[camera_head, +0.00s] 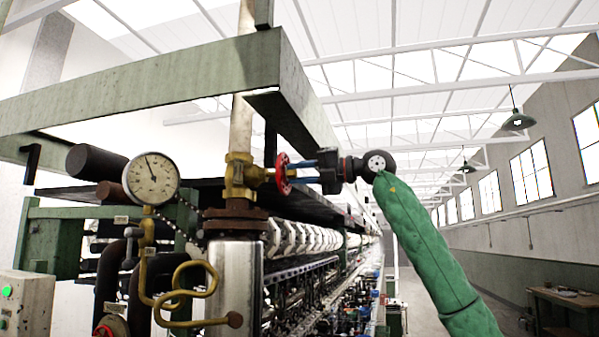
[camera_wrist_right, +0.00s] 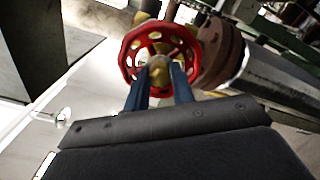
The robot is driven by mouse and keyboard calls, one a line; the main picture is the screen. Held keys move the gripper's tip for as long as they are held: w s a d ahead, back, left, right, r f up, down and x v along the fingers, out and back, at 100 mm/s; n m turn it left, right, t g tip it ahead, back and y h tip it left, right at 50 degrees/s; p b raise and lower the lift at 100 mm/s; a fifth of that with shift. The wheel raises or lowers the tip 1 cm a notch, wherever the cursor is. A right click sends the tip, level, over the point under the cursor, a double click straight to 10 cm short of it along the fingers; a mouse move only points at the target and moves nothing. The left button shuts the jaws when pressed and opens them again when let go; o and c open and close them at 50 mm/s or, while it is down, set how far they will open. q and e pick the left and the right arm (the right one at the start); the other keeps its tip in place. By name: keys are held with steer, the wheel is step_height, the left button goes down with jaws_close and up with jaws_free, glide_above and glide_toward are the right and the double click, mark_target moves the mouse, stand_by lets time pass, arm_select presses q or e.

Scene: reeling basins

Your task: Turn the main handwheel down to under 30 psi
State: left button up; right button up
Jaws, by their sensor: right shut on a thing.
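The red handwheel (camera_head: 283,174) sits on a brass valve (camera_head: 240,176) on the vertical pipe. It also shows in the right wrist view (camera_wrist_right: 158,50), with a brass hub at its middle. My right gripper (camera_head: 297,172) reaches it from the right and is shut on the wheel, its blue fingers (camera_wrist_right: 162,78) at the hub area. How much of the rim lies between the fingers is hard to tell. A round pressure gauge (camera_head: 151,179) stands left of the valve. Its needle points up, slightly left; the numbers are too small to read. My left gripper is not in view.
A green frame beam (camera_head: 150,85) runs above the gauge and valve. A curled brass pipe (camera_head: 185,290) and a shiny metal cylinder (camera_head: 235,285) stand below. A long reeling machine stretches behind. The room at the right is open.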

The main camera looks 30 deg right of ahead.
steer(key=m+p, duration=0.1)
steer(key=m, duration=0.7)
steer(key=shift+m+p, duration=0.35)
steer(key=shift+m, duration=0.05)
steer(key=m+p, duration=0.1)
steer(key=m, duration=0.3)
steer(key=shift+m, duration=0.4)
steer(key=m, duration=0.3)
steer(key=shift+f+m+p, duration=0.1)
steer(key=shift+m+p, duration=0.3)
